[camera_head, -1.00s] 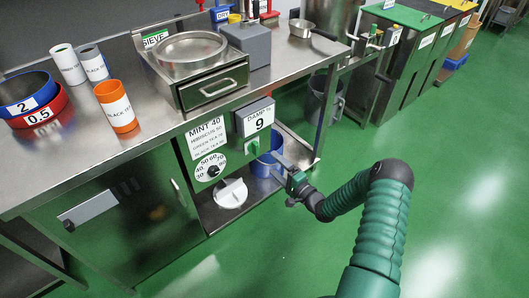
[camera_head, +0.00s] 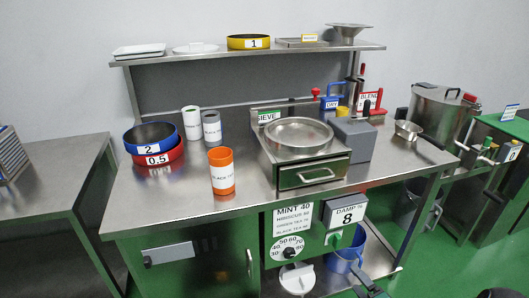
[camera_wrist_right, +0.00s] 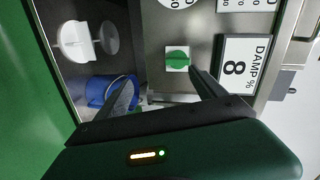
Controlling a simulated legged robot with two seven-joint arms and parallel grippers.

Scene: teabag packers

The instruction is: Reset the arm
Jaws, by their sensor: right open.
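My right gripper (camera_head: 370,284) shows only in part at the bottom edge of the head view, in front of the bench and below the damp display (camera_head: 348,214). In the right wrist view its two fingers (camera_wrist_right: 163,94) are apart, with nothing held between them. The green knob (camera_wrist_right: 177,59) lies beyond the fingertips, and I see no contact with it. The damp display reads 8. My left gripper is not in view.
A blue bucket (camera_head: 346,252) stands on the low shelf near my right gripper, beside a white round-based item (camera_head: 297,278). The sieve unit (camera_head: 300,150), an orange canister (camera_head: 221,172) and stacked ring sieves (camera_head: 153,144) stand on the bench. Green floor (camera_head: 450,265) is clear at right.

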